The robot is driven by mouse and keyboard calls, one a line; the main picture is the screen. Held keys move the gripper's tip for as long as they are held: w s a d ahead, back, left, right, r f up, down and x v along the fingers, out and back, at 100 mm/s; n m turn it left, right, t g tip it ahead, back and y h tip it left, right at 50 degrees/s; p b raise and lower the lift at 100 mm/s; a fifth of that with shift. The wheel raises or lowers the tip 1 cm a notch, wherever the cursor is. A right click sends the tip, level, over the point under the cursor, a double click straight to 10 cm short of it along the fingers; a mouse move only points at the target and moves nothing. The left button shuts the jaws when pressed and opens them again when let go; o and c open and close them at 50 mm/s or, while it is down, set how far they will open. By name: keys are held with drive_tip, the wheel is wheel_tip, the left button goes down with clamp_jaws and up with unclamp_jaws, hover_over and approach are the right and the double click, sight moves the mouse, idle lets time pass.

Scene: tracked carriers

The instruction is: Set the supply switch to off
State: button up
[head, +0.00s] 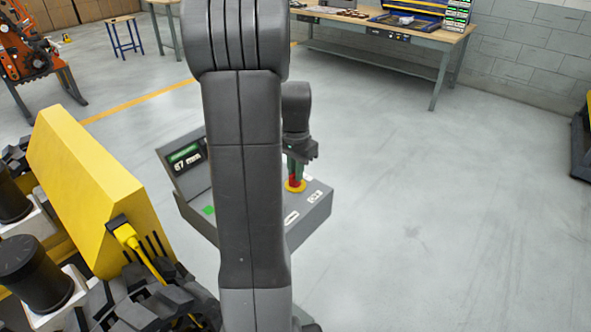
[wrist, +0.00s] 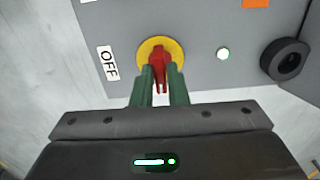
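The supply switch (wrist: 159,58) is a red handle on a round yellow plate, on top of a grey control box (head: 305,228). It also shows in the head view (head: 294,181). Its handle points toward my gripper in the wrist view. An OFF label (wrist: 108,64) lies to the left of the yellow plate. My gripper (wrist: 161,84) has its green fingers close on both sides of the red handle, and they look shut on it. In the head view my gripper (head: 295,167) is directly above the switch. My arm hides the middle of the box.
A lit white lamp (wrist: 223,54) and a black round knob (wrist: 285,60) are right of the switch. The box's display (head: 186,156) reads 87 mm. A yellow tracked carrier (head: 95,185) stands close at left. A workbench (head: 385,32) is at the back. The floor at right is clear.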

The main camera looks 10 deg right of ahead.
clamp_jaws()
drive_tip(key=shift+n, duration=0.3)
drive_tip(key=n+p, duration=0.1)
drive_tip(key=n, duration=0.3)
drive_tip(key=shift+r+n, duration=0.1)
drive_tip(key=shift+n, duration=0.3)
drive_tip(key=n, duration=0.6)
drive_tip(key=shift+p, duration=0.3)
drive_tip(key=n, duration=0.6)
drive_tip(key=shift+n, duration=0.3)
drive_tip(key=o, duration=0.5)
unclamp_jaws()
